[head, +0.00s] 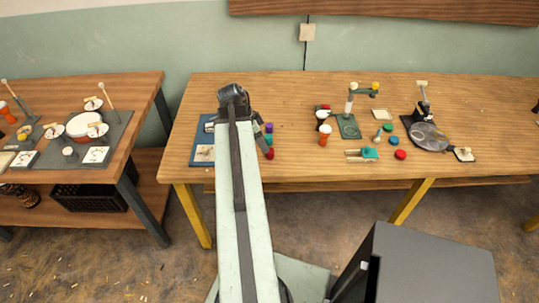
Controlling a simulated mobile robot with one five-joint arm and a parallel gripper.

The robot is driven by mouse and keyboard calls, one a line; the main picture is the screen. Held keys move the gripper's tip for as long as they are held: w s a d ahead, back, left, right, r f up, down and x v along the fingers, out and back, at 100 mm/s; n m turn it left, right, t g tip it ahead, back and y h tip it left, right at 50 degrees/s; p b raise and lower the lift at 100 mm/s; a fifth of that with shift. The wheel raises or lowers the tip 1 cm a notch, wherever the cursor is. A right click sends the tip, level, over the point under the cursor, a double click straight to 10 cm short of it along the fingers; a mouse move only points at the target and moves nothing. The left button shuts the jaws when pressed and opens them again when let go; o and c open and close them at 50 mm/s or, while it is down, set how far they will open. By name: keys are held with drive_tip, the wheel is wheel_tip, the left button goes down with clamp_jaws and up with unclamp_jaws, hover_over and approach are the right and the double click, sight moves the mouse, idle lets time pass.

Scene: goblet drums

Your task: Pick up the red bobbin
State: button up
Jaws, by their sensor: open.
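A small red piece (270,154), which looks like the red bobbin, is on the wooden table just right of my arm. It is the nearest of a short row with a teal piece (269,138) and a purple piece (269,127). My gripper (262,131) is dark and small in the view, beside this row on its left, and open. My arm hides part of the gripper and the table there. I cannot tell whether the gripper touches any of the pieces.
A blue board (202,150) lies left of my arm. The table between the row and the cup is clear.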

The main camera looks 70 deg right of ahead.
sight(270, 154)
drive_tip(key=b+x, duration=0.2)
drive_tip(key=x, duration=0.1)
drive_tip(key=shift+s+r+b, duration=0.1)
drive_tip(key=shift+b, duration=0.2)
drive_tip(key=b+x, duration=0.5)
drive_tip(key=shift+s+d, duration=0.1)
drive_tip(key=shift+d, duration=0.1)
clamp_jaws()
